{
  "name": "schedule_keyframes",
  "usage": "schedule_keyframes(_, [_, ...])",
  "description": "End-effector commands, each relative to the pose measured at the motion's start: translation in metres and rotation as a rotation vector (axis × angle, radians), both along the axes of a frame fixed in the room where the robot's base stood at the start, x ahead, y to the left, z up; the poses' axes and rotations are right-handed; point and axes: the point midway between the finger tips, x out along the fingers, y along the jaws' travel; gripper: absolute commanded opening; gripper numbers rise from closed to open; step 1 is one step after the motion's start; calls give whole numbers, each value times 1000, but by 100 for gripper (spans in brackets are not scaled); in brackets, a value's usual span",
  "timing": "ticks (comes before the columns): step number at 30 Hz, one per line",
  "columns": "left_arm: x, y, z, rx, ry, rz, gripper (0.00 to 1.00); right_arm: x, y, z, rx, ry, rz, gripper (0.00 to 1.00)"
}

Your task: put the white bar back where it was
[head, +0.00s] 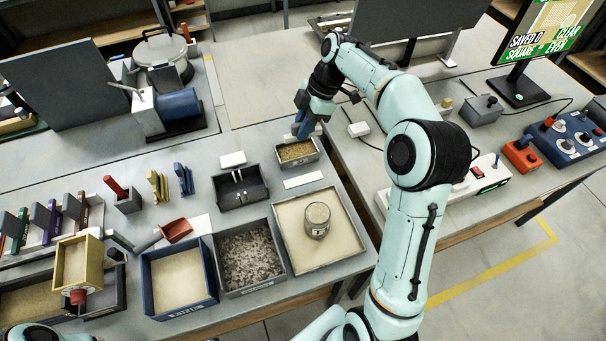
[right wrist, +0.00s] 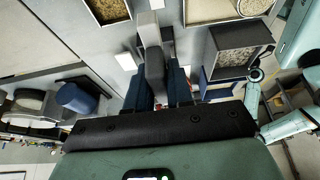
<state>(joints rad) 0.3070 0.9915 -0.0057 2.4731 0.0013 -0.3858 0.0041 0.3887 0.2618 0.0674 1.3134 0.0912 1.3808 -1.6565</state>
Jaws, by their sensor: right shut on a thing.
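My right gripper (head: 302,128) points down over the table, just above the back of a small grey tray of tan grain (head: 297,152). In the right wrist view its dark blue fingers (right wrist: 158,88) are shut on a pale bar, which I take to be the white bar (right wrist: 149,28).
A black tray (head: 262,194), white pieces on the table (head: 232,159) (head: 303,181) and a sand box with a metal cylinder (head: 317,220) lie near. A gravel box (head: 224,285) and blue-edged sand box (head: 149,290) stand in front.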

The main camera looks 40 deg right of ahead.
Motion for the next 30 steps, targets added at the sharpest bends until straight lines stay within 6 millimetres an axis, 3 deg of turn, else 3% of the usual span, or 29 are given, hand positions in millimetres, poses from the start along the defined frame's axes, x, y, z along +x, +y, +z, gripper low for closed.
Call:
schedule_keyframes(3, [-9, 0, -9, 0, 10, 1, 43, -3, 0, -35, 2, 11, 2, 0])
schedule_keyframes(12, [-16, 0, -17, 0, 18, 0, 43, -3, 1, -114, 2, 10, -1, 0])
schedule_keyframes(16, [-16, 0, -17, 0, 19, 0, 43, -2, 0, -137, 0, 7, -1, 0])
schedule_keyframes(23, [-16, 0, -17, 0, 18, 0, 43, -1, 0, -153, 0, 4, -3, 0])
schedule_keyframes(30, [-16, 0, -17, 0, 18, 0, 43, -1, 0, -187, 1, 5, -1, 0])
